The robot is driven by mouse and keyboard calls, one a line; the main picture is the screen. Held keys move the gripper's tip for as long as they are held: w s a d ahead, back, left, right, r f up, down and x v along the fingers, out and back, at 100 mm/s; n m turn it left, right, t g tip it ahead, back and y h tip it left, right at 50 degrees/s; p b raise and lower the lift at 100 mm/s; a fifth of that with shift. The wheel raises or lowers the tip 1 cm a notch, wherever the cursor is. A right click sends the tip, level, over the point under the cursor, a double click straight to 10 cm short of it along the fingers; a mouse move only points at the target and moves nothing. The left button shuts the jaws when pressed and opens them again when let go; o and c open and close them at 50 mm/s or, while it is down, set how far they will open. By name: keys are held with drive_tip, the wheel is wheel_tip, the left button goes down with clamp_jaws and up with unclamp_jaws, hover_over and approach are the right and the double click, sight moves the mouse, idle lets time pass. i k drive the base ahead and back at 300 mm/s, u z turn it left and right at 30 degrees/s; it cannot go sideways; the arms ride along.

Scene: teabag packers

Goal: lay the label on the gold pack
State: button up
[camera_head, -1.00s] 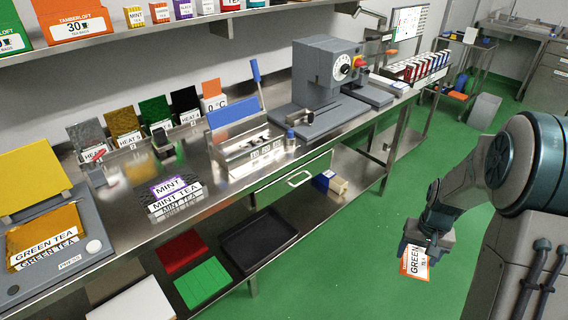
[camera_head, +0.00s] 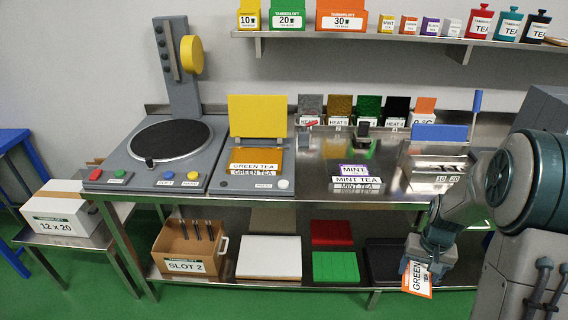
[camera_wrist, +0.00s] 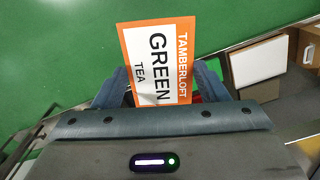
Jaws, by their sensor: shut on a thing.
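The label (camera_head: 416,279) is a white card with an orange border. In the wrist view the label (camera_wrist: 158,62) reads "TAMBERLOFT GREEN TEA". My gripper (camera_head: 428,262) is shut on it, with the label jutting out past the fingers (camera_wrist: 160,92). The gripper is in front of the bench, below the top's front edge, at the right of the head view. The gold pack (camera_head: 257,159) lies on a grey press (camera_head: 228,182) with its yellow lid (camera_head: 257,115) raised. "GREEN TEA" lettering shows along its front. The pack is far left of my gripper and higher up.
A grey machine with a round black turntable (camera_head: 157,138) stands left of the press. A mint tea pack (camera_head: 355,178) and a metal fixture with a blue plate (camera_head: 440,133) are to its right. Several pouches stand behind. A lower shelf holds a crate (camera_head: 172,232) and trays.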

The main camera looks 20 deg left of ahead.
sight(256, 157)
drive_tip(key=u, duration=1.25)
drive_tip(key=i, duration=1.5)
